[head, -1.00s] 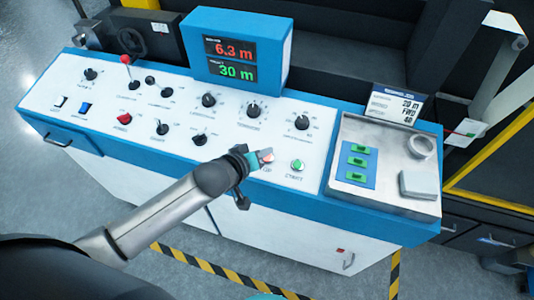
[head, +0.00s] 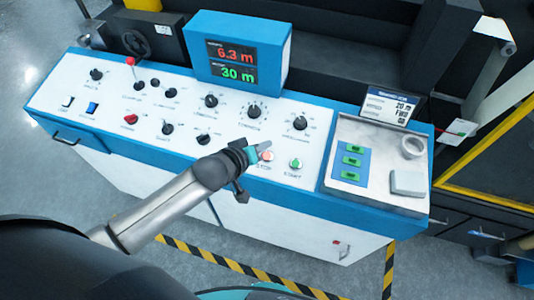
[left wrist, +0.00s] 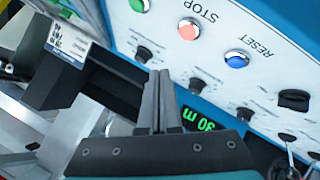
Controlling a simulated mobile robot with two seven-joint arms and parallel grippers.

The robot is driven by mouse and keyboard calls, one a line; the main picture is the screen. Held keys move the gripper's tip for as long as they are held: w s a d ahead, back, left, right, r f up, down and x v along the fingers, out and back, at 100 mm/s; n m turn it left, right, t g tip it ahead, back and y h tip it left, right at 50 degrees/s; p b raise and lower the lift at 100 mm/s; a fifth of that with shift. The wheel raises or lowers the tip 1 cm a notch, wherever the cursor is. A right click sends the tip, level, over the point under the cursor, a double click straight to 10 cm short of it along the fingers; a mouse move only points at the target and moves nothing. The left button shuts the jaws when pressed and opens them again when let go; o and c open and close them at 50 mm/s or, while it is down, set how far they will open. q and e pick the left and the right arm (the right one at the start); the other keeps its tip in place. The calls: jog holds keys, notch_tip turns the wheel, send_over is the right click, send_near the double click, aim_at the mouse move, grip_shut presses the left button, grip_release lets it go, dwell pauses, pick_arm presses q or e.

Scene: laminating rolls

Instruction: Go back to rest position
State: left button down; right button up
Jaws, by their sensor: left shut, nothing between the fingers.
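My left gripper (head: 259,152) is in the head view over the front edge of the white control panel (head: 130,102), beside the red STOP button (head: 267,156). Its fingers are shut with nothing between them. In the left wrist view the shut fingers (left wrist: 158,88) point toward the panel. The STOP button (left wrist: 188,30) shows there apart from the fingertips, with a green button (left wrist: 139,5) and a blue RESET button (left wrist: 236,59) at its sides. The green START button (head: 296,163) is to the right in the head view. My right gripper is not in view.
A blue display box (head: 237,52) reading 6.3 m and 30 m stands at the panel's back. A metal tray (head: 385,200) with a tape roll (head: 413,147) and a white block (head: 408,183) is at right. Black knobs and a red-tipped lever (head: 131,62) rise from the panel.

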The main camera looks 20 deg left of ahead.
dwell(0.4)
pick_arm(q)
jog(key=s+a+r+m+g+y, duration=0.2)
jog(key=s+m+g, duration=0.1)
jog(key=s, duration=0.7)
jog(key=s+a+r+m+g+y, duration=0.1)
jog(key=s+r+m+g, duration=0.2)
jog(key=s, duration=0.8)
notch_tip(320, 180, down, 34)
jog(key=s+g+b, duration=0.2)
jog(key=b, duration=0.9)
jog(key=s+a+f+b, duration=0.1)
jog(key=s+f+b, duration=0.3)
jog(key=s+f, duration=0.3)
jog(key=s+a+f+m+g+b, duration=0.1)
jog(key=s+f+b, duration=0.3)
jog(key=s+f, duration=0.4)
notch_tip(320, 180, down, 8)
jog(key=shift+s+a+r+b, duration=0.15)
jog(key=shift+s+a+b, duration=0.15)
jog(key=shift+a+b, duration=0.15)
